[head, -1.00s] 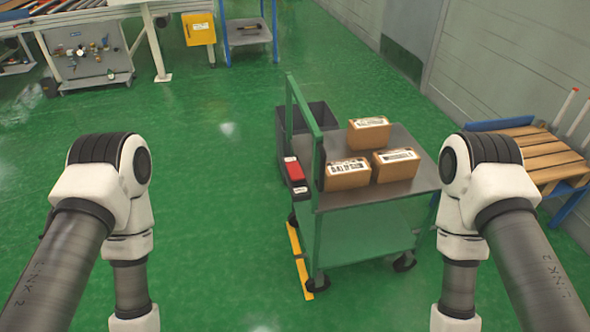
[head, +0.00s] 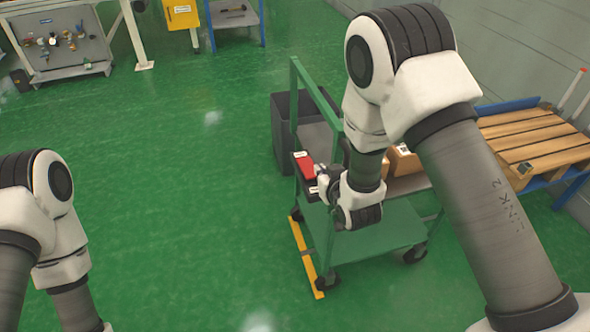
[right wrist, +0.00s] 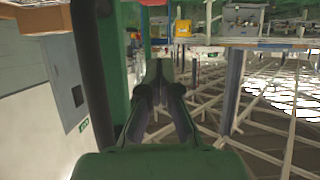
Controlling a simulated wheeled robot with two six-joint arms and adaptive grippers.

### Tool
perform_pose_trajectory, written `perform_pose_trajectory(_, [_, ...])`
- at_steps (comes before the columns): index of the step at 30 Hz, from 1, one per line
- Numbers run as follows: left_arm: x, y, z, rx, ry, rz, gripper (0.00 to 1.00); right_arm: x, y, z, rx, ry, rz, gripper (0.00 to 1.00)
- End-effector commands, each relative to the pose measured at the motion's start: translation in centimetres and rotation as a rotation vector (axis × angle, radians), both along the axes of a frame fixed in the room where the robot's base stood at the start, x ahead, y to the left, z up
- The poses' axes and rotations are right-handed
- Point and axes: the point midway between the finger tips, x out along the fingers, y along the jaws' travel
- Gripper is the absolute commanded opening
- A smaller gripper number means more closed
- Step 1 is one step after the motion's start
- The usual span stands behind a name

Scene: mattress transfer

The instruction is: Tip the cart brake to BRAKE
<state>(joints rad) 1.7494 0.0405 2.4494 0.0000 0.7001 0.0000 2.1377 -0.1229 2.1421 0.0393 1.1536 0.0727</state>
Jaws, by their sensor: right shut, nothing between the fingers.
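The green cart (head: 335,235) stands in the middle of the head view. Its brake is a red rocker (head: 305,166) on a dark housing with white labels, at the handle end of the cart. The red part looks raised at the far end. My right gripper (head: 322,184) is shut and empty, close beside the brake on its right. I cannot tell whether it touches it. In the right wrist view its fingertips (right wrist: 158,72) meet, with a red patch at the top edge. My left arm is at the lower left; its gripper is outside the view.
A cardboard box (head: 402,162) on the cart is partly hidden by my right arm. A grey bin (head: 284,132) stands behind the cart handle. A wooden pallet (head: 530,148) is at the right. The green floor at left is clear.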

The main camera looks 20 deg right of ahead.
Motion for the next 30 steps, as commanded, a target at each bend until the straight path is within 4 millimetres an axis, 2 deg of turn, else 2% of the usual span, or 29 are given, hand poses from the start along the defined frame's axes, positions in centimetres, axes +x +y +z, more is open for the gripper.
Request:
perform_pose_trajectory(9, [0.0,0.0,0.0,0.000,0.000,-0.001,0.29,0.1,0.0,0.3,0.000,-0.004,0.000,0.00])
perform_pose_trajectory(13, [0.0,0.0,0.1,0.000,0.000,-0.001,0.29,0.8,0.0,0.0,0.000,-0.004,0.000,0.00])
perform_pose_trajectory(17, [0.0,0.0,0.3,0.000,0.000,-0.001,0.29,2.6,0.0,-0.9,0.000,-0.004,0.000,0.00])
perform_pose_trajectory(27, [0.0,0.0,0.6,0.000,0.000,-0.001,0.29,9.3,0.2,-4.0,0.001,-0.004,-0.001,0.00])
perform_pose_trajectory(30, [0.0,0.0,0.8,0.000,0.000,-0.001,0.29,8.8,0.2,-5.9,0.000,0.002,-0.001,0.00])
